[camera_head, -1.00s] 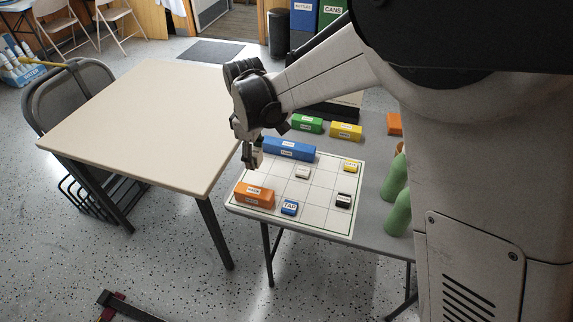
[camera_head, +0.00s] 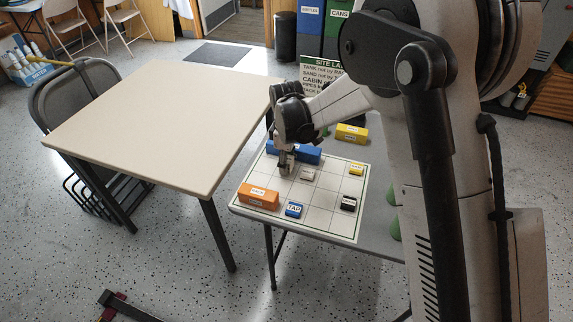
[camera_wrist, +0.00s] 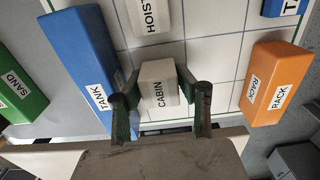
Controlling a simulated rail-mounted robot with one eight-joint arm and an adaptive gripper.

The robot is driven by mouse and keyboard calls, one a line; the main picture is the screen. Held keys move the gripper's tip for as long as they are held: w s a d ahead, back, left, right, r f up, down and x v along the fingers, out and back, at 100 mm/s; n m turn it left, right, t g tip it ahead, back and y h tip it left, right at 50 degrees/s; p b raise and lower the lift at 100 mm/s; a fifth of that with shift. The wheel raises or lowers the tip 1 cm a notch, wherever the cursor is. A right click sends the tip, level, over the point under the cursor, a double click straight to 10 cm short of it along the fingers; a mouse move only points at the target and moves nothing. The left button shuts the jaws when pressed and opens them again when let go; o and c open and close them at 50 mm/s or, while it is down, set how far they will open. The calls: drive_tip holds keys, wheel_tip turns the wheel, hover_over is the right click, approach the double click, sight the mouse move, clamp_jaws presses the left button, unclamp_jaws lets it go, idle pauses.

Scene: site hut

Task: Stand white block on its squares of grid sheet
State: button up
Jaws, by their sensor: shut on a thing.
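The white block labelled CABIN (camera_wrist: 158,84) is between the two fingers of my gripper (camera_wrist: 160,92) in the wrist view, and the gripper is shut on it. In the head view my gripper (camera_head: 285,164) points down over the left part of the grid sheet (camera_head: 325,221), between the blue TANK block (camera_head: 308,154) and the orange RACK block (camera_head: 258,195). In the wrist view the blue TANK block (camera_wrist: 88,62) is close to the left finger. Whether the CABIN block touches the sheet, I cannot tell.
On the sheet are a small white HOIST block (camera_head: 308,174), a blue TAP block (camera_head: 294,209), a black block (camera_head: 348,203) and a yellow block (camera_head: 356,168). Another yellow block (camera_head: 351,133) lies behind the sheet. A bare table (camera_head: 165,120) stands left.

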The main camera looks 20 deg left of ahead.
drive_tip(key=shift+f, duration=0.25)
drive_tip(key=shift+f, duration=0.2)
drive_tip(key=o, duration=0.9)
drive_tip(key=shift+r, duration=0.2)
wheel_tip(320, 180, up, 12)
drive_tip(key=shift+r+p, duration=0.1)
drive_tip(key=shift+p, duration=0.55)
